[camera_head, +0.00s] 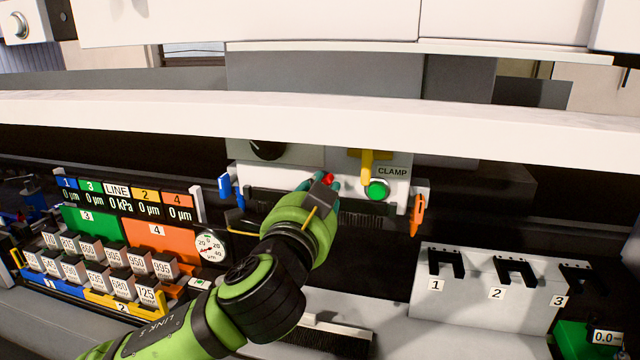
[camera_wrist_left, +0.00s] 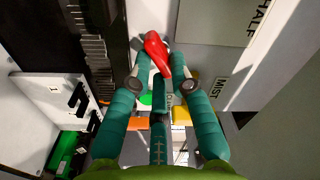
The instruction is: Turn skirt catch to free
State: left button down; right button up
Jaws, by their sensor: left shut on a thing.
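A small red lever (camera_head: 328,179), which I take to be the skirt catch, sits on the front of the light machine head, left of the green button. In the left wrist view the red lever (camera_wrist_left: 157,54) lies slantwise between the teal fingertips. My left gripper (camera_head: 318,184) reaches up to it from below and is shut on it. In the head view my fingers and wrist hide most of the lever and its mount. No label for it can be read. My right gripper is not in view.
A yellow lever (camera_head: 368,165) and a green button (camera_head: 377,190) by the CLAMP label are close on the right. A blue lever (camera_head: 229,188) and an orange lever (camera_head: 417,214) flank the head. A white rail (camera_head: 480,120) crosses above. A numbered rack (camera_head: 480,295) stands lower right.

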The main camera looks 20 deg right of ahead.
pick_arm(q)
jog(key=shift+w+a+f+m+y, duration=0.1)
jog(key=shift+w+f+m+y, duration=0.05)
jog(key=shift+f+m, duration=0.25)
jog(key=shift+w+a+f+m+y, duration=0.1)
jog(key=shift+f+m+y, duration=0.05)
jog(key=shift+f+m, duration=0.25)
jog(key=m+p, duration=0.2)
jog(key=m, duration=0.2)
jog(key=c, duration=1.2)
grip_release()
jog(key=shift+f, duration=0.15)
jog(key=shift+o, duration=0.2)
jog(key=shift+w, duration=0.2)
jog(key=shift+s+r, duration=0.1)
jog(key=shift+r, duration=0.2)
